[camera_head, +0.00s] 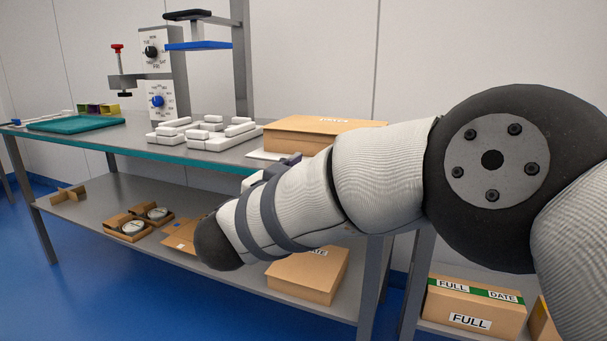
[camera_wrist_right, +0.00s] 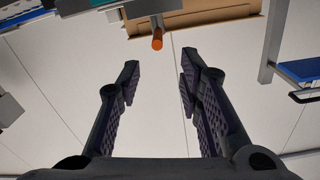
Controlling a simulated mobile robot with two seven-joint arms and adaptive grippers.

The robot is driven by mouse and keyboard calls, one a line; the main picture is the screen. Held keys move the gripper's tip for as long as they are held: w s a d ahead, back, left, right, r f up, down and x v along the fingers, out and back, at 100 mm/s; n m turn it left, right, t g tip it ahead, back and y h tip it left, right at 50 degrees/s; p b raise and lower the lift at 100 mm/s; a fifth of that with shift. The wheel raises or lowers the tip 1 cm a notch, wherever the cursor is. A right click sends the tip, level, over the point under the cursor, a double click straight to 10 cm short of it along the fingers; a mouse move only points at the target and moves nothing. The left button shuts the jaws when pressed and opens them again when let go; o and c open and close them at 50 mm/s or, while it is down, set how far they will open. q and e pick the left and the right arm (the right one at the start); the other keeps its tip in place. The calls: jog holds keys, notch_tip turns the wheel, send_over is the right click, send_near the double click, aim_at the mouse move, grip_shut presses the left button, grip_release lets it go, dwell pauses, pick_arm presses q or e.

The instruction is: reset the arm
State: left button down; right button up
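My right arm (camera_head: 385,175) comes in from the right in the head view and reaches across in front of the bench. Its gripper is hidden behind the forearm and wrist there. In the right wrist view my right gripper (camera_wrist_right: 159,78) is open. Its two dark fingers stand well apart with nothing between them, and pale wall panels show behind the gap. My left arm and left gripper are not in view.
The bench (camera_head: 215,158) holds white parts (camera_head: 225,135), a teal mat (camera_head: 75,124) and a cardboard box (camera_head: 310,133). Dial stands rise at its back. Cartons (camera_head: 306,278) lie on the lower shelf. A labelled box (camera_head: 470,305) sits lower right. An orange-tipped rod (camera_wrist_right: 157,40) shows beyond the fingers.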

jog(key=shift+s+a, duration=0.15)
jog(key=shift+s, duration=0.25)
